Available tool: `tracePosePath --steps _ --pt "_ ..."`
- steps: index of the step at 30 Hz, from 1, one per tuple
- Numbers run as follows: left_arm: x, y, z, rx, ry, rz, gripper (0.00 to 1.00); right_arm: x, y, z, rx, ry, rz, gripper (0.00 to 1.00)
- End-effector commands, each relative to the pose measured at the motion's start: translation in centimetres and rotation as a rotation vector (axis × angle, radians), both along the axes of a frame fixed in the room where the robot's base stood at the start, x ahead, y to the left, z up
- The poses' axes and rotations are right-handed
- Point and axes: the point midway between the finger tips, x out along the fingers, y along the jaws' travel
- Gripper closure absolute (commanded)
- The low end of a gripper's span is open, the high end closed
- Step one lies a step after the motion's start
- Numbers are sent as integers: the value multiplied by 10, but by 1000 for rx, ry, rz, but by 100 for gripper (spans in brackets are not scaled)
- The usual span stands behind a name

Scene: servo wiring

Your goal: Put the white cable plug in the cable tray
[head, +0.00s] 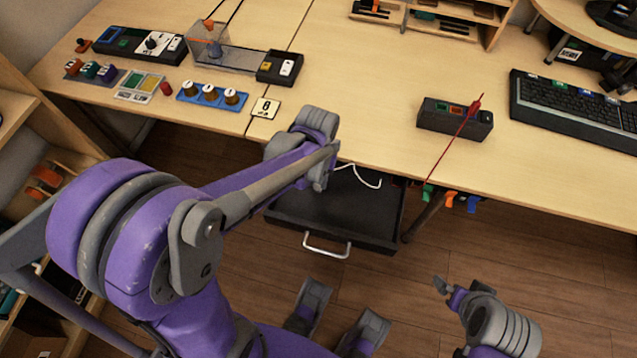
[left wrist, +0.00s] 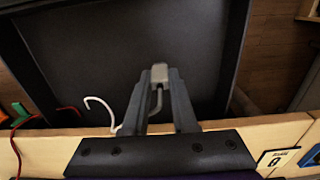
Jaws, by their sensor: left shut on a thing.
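My left gripper (left wrist: 160,72) is shut on the white cable plug (left wrist: 160,75), which sits between its fingertips in the left wrist view. The black cable tray (head: 375,222) is open below the desk edge, with a silver handle in front. The plug appears over it; its height cannot be told. My right gripper (head: 448,290) is low, away from the desk.
A dark box (head: 455,120) with a red plug and red cable stands right of my left gripper. Coloured clips (head: 450,199) hang at the desk edge. A keyboard (head: 575,108) is at right. A blue knob panel (head: 212,96) and number card (head: 265,108) lie left.

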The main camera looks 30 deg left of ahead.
Motion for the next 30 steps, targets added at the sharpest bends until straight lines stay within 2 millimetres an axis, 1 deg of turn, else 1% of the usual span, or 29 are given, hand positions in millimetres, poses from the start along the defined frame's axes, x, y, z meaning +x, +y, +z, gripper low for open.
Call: tracePosePath --steps 1,4,11,15,16,20,21,30 --pt "0 0 -10 0 1 0 100 0 0 -4 0 1 0 0" --pt "0 0 -21 0 0 0 100 0 0 -7 0 2 0 0" --pt "0 0 -20 0 0 0 100 0 0 -6 0 2 0 0" --pt "0 0 -25 0 0 0 100 0 0 -10 0 3 0 0" --pt "0 0 -24 0 0 0 71 0 0 -9 0 3 0 0" --pt "0 0 -24 0 0 0 47 0 0 -9 0 3 0 0" --pt "0 0 -24 0 0 0 44 0 0 -9 0 3 0 0" --pt "0 0 -21 0 0 0 44 0 0 -7 0 2 0 0"
